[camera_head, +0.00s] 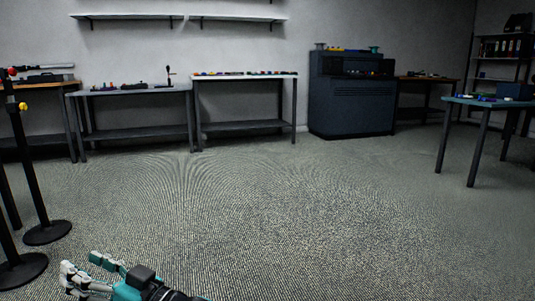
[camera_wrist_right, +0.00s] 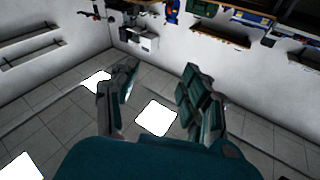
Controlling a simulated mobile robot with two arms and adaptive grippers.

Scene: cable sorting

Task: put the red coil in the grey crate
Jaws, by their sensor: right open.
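I cannot make out the red coil in either view. A dark blue-grey box (camera_head: 514,91) sits on the table at the far right; I cannot tell whether it is the grey crate. My right gripper (camera_head: 82,264) is at the bottom left of the head view, low over bare floor and far from every table. In the right wrist view its two fingers (camera_wrist_right: 160,72) are spread apart with nothing between them. My left gripper is not in view.
The right table (camera_head: 475,101) holds small coloured items. Workbenches (camera_head: 245,77) with small items and a dark cabinet (camera_head: 350,95) line the back wall. Black posts on round bases (camera_head: 47,232) stand at the left. The middle floor (camera_head: 300,200) is clear.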

